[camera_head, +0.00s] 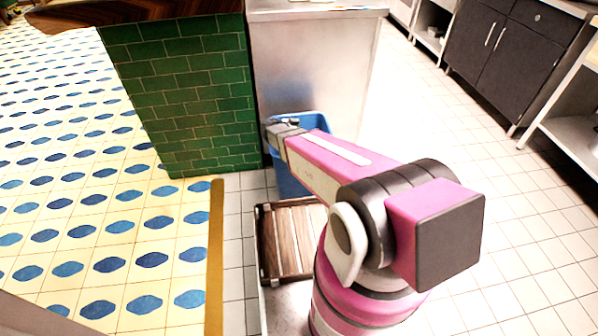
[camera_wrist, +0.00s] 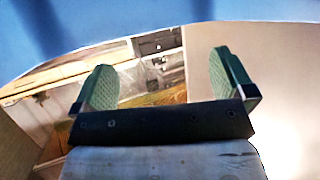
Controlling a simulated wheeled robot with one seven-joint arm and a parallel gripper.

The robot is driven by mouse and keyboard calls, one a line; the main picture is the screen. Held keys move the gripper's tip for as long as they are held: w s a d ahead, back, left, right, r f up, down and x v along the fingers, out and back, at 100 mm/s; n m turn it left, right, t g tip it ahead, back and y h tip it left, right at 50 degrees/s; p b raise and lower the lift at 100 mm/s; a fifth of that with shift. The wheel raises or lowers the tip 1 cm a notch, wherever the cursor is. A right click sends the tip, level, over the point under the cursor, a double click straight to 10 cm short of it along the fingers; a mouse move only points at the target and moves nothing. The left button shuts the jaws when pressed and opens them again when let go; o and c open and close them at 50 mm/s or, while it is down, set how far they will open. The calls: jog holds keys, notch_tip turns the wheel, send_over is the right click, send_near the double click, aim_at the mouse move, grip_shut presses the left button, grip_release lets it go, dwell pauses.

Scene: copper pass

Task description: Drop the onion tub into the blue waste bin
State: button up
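The blue waste bin (camera_head: 288,180) stands on the floor against the steel cabinet, partly hidden behind my arm. My gripper (camera_head: 281,124) is at the bin's top; the head view does not show clearly how deep it reaches. In the wrist view my gripper (camera_wrist: 165,80) has its two green-padded fingers wide apart, with nothing held between them. A blurred blue surface (camera_wrist: 200,12), which looks like the bin, spans the top of that view. I see no onion tub in either view; the inside of the bin is hidden.
A brown slatted wooden crate (camera_head: 285,240) lies in front of the bin, beside my arm. A green brick wall (camera_head: 185,95) and a steel cabinet (camera_head: 310,65) stand behind. Dark cupboards (camera_head: 505,50) are at the back right. The tiled floor to the right is clear.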

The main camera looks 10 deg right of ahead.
jog(key=shift+r, duration=0.1)
jog(key=s+a+r, duration=0.6)
jog(key=a+r, duration=0.4)
jog(key=shift+r, duration=0.4)
jog(key=shift+s, duration=0.1)
